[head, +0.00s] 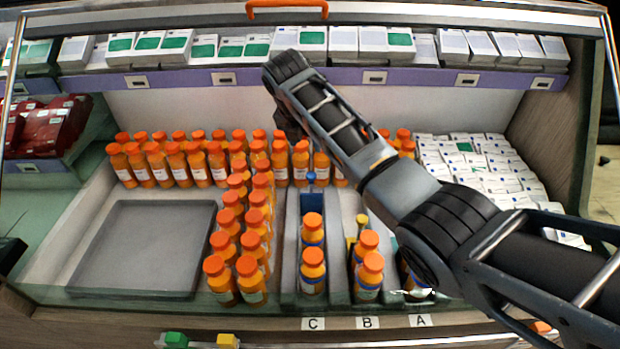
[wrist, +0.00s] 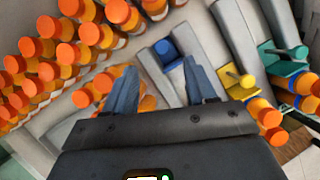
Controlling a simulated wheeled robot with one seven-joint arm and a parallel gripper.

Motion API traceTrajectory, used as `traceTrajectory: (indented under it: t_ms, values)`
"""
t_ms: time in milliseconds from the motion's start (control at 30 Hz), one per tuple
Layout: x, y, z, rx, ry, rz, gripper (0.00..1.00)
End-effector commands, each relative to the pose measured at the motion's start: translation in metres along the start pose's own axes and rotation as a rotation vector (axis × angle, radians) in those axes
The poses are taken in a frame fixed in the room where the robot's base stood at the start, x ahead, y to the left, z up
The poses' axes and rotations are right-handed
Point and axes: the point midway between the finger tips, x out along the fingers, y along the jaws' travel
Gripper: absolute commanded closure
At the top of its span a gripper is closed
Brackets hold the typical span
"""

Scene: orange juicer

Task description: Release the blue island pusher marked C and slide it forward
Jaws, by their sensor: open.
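The blue pusher of lane C shows in the head view as a small blue knob (head: 311,178) at the back of the lane, behind two orange-capped bottles (head: 312,262). In the wrist view the blue pusher (wrist: 165,49) lies just past my fingertips, in the gap between them. My gripper (wrist: 160,68) is open and empty, with its two blue-grey fingers spread apart. I cannot tell how far the fingertips are above the knob. In the head view my arm hangs over the back of the lanes, and the fingers cannot be made out. The C label (head: 313,324) is on the front edge.
The yellow pusher (wrist: 238,80) and teal pusher (wrist: 284,52) are in neighbouring lanes. Rows of orange bottles (head: 237,225) crowd the left of lane C. A bare grey tray (head: 140,250) is farther left. White boxes (head: 480,165) fill the right side.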

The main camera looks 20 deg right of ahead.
Motion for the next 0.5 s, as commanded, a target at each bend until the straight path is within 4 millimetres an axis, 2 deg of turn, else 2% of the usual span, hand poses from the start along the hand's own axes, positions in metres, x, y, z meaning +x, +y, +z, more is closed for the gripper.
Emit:
traceTrajectory:
  t_ms: [33,233,500]
  values:
    - [0.014,0.000,-0.006,0.000,0.000,0.000,0.44]
    - [0.043,0.000,-0.018,0.000,0.000,0.000,0.44]
    - [0.056,0.000,-0.021,0.000,0.001,-0.001,0.44]
